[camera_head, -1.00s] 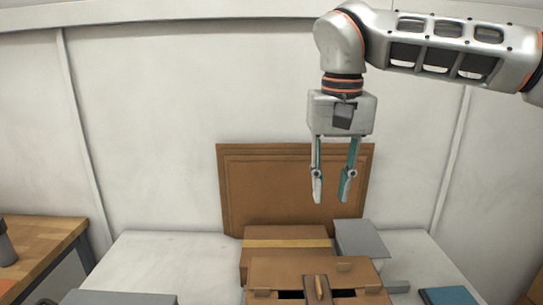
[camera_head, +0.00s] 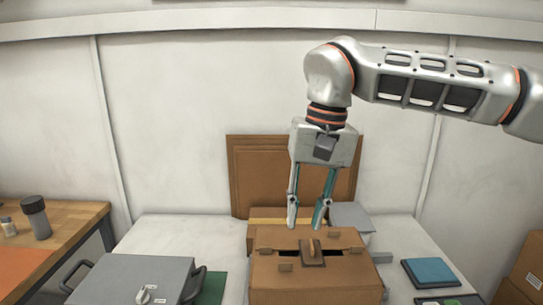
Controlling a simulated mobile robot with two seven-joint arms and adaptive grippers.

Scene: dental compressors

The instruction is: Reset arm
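My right gripper (camera_head: 306,222) hangs fingers down from the arm that comes in from the right. Its two fingers are apart with nothing visible between them. In the picture the fingertips lie just above the top of a brown box (camera_head: 320,277) with a handle and dark slots on its lid. Whether they touch anything behind the box is unclear. My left gripper is not in view.
A grey case (camera_head: 130,277) stands at front left on the white table (camera_head: 180,231). A brown panel (camera_head: 255,175) leans at the back. A wooden table (camera_head: 75,219) with a dark bottle (camera_head: 36,217) is at far left. Cardboard boxes (camera_head: 527,262) stand at far right.

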